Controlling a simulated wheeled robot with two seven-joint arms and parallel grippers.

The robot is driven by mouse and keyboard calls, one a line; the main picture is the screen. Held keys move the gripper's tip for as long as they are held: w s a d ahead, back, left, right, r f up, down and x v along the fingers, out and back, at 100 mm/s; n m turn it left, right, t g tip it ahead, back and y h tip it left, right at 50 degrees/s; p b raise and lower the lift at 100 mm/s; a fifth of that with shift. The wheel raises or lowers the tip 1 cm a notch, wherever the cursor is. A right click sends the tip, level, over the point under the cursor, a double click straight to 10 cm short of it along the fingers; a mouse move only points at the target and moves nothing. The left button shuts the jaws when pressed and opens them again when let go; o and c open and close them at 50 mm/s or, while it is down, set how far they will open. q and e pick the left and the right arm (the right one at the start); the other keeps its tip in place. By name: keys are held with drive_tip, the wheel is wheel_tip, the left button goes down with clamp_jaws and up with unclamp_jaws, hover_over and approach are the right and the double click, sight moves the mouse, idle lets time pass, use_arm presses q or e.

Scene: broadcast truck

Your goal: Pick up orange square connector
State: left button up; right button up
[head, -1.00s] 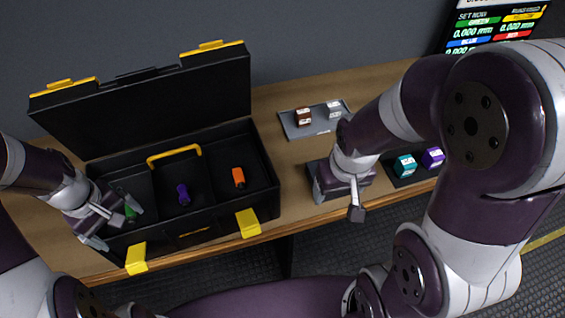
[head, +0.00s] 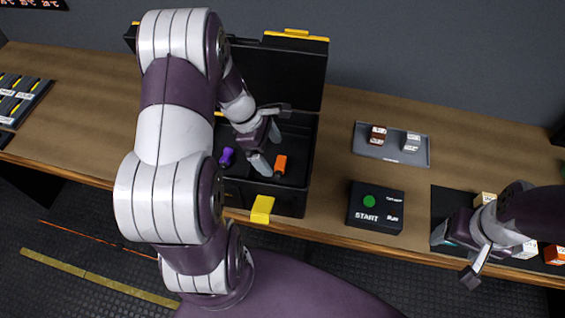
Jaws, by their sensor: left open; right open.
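An orange connector (head: 281,163) lies in the right part of the open black toolbox (head: 292,203). My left gripper (head: 270,150) is open and reaches down into the toolbox just left of the orange connector. Its fingers are close to the connector, but I cannot tell whether they touch it. My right gripper (head: 457,252) is open at the right, over the dark mat with small cubes, away from the toolbox. My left arm hides the toolbox's left part.
A purple connector (head: 227,157) lies left of the orange one. A black box with a green START button (head: 370,201) stands right of the toolbox. Behind it is a grey tray (head: 405,157) with brown and white cubes. An orange cube (head: 555,254) is at far right.

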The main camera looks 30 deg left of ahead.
sight(280, 165)
use_arm(q)
drive_tip(key=x, duration=0.3)
drive_tip(key=p+x, duration=0.1)
drive_tip(key=x, duration=0.1)
drive_tip(key=shift+w+f, duration=0.25)
drive_tip(key=shift+f, duration=0.15)
drive_tip(key=shift+w+d+f, duration=0.1)
drive_tip(key=shift+d, duration=0.05)
drive_tip(key=c, duration=0.9)
drive_tip(key=shift+c, duration=1.1)
